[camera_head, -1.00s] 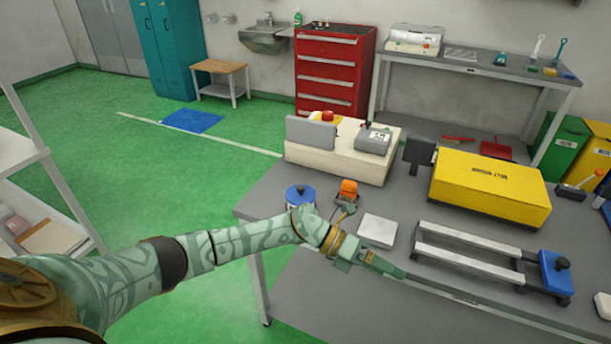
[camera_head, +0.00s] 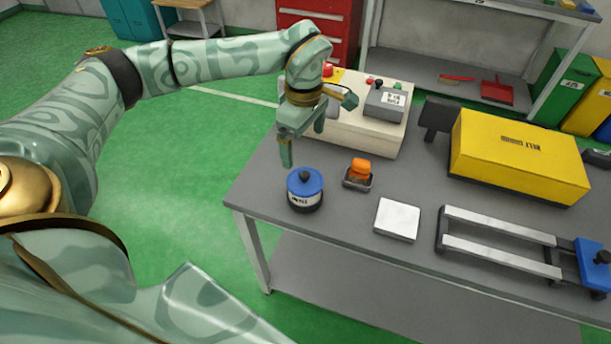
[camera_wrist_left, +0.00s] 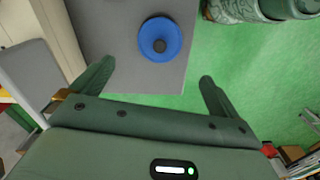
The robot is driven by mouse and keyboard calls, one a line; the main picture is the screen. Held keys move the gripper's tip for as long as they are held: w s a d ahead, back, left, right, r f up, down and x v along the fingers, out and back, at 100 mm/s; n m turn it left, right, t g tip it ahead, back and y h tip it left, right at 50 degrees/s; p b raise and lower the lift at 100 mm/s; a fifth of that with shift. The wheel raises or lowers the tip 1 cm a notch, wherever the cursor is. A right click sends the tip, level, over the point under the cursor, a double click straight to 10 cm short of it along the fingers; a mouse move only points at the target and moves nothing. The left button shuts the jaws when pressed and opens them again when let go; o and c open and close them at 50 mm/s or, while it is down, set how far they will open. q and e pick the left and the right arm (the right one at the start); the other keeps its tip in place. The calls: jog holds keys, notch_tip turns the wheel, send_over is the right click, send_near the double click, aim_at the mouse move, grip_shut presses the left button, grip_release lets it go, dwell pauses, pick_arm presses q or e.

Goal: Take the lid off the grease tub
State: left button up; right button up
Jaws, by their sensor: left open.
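The grease tub (camera_head: 304,200) stands upright near the left end of the grey table. It has a white label, a dark base and a blue lid (camera_head: 313,182) with a dark knob (camera_head: 304,176) on top. The lid sits on the tub. My left gripper (camera_head: 303,145) is open and empty, above and just behind the tub, with its fingers pointing down. In the left wrist view the blue lid (camera_wrist_left: 175,33) lies beyond the open fingers (camera_wrist_left: 157,82), between them in the picture and apart from them. My right gripper is not in view.
An orange object in a small dark tray (camera_head: 358,176) stands right of the tub, with a white square pad (camera_head: 397,219) beyond. A cream control box (camera_head: 370,135) stands behind. A yellow box (camera_head: 520,155) and a rail frame (camera_head: 500,240) occupy the right.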

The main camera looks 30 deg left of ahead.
pick_arm(q)
jog(key=b, duration=0.1)
send_over(303, 173)
notch_tip(303, 173, down, 6)
jog(key=shift+r, duration=0.1)
jog(key=shift+f, duration=0.5)
notch_tip(303, 173, down, 4)
jog(key=shift+a+f+b, duration=0.1)
jog(key=shift+b, duration=0.7)
jog(key=shift+f, duration=0.3)
jog(key=shift+r, duration=0.1)
jog(key=c, duration=0.9)
